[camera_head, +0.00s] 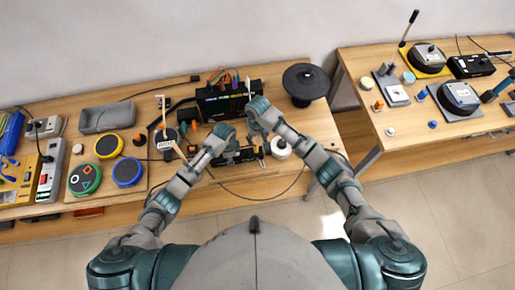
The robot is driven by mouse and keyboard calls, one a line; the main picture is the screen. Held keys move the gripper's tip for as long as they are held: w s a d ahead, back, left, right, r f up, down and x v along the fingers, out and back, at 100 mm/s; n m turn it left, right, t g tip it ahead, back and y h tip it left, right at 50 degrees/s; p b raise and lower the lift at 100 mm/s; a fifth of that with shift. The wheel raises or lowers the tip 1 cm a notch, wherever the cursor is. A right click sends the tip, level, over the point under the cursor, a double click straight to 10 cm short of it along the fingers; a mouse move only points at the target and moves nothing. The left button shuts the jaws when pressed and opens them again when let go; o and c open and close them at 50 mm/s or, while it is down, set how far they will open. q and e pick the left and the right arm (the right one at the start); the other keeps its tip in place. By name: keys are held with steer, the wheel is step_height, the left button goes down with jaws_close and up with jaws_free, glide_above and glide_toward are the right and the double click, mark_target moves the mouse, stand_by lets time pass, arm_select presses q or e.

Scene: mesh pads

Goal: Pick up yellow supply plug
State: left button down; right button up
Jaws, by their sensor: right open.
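No yellow plug can be made out with certainty. Small orange and other coloured plugs or leads (227,74) stand at the back of a black device (214,102) with a lit front. My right gripper (258,108) is open at the right end of this device, and its fingers are small and partly hidden. My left gripper (224,133) is just in front of the device; its fingers are too unclear to read. The two grippers are close together and cover part of the bench between them.
The wooden bench (318,122) holds a black round disc on a stand (305,82), a white roll (281,149), a grey tray (104,118) and round coloured pads (128,171). A second table (402,128) stands right, across a gap. Cables run along the front.

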mark_target(257, 147)
steer(key=f, duration=0.1)
steer(key=s+f, duration=0.1)
steer(key=f, duration=0.2)
steer(key=shift+s+a+f, duration=0.2)
steer(key=shift+a+f, duration=0.05)
steer(key=shift+a, duration=0.05)
steer(key=shift+a+f, duration=0.15)
steer(key=shift+f, duration=0.25)
steer(key=shift+c, duration=0.2)
steer(key=shift+d, duration=0.25)
steer(key=c, duration=0.8)
steer(key=shift+d, duration=0.15)
jaws_close()
